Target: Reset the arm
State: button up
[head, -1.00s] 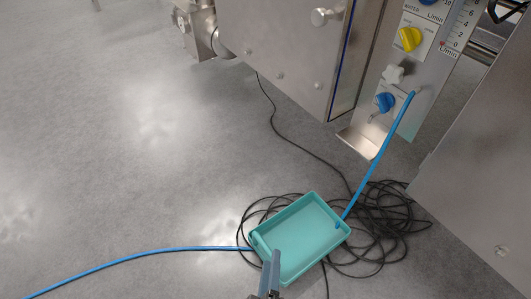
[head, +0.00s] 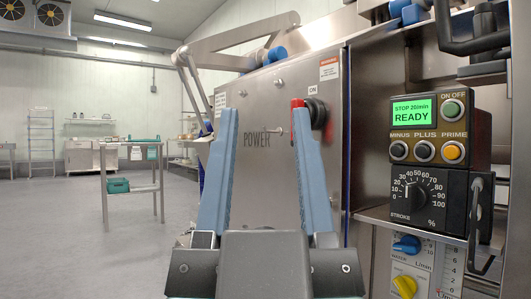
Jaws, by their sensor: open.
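My gripper (head: 268,165) stands upright in the middle of the head view, close to the camera. Its two blue fingers are spread apart and nothing is between them. Behind it is a steel cabinet panel (head: 262,152) marked POWER, with a dark rotary switch (head: 318,113) on a red part. The right finger overlaps the panel. I cannot tell how far the fingers are from the panel.
A control box (head: 427,122) with a green READY screen is at the right, above a stroke dial (head: 415,195) and blue and yellow knobs. A steel table (head: 132,190) stands at the left; open floor (head: 50,235) lies before it.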

notch_tip(320, 180, up, 66)
jog(key=p, duration=6.5)
jog(key=shift+f+p, duration=0.15)
jog(key=shift+p, duration=0.25)
jog(key=shift+a, duration=0.2)
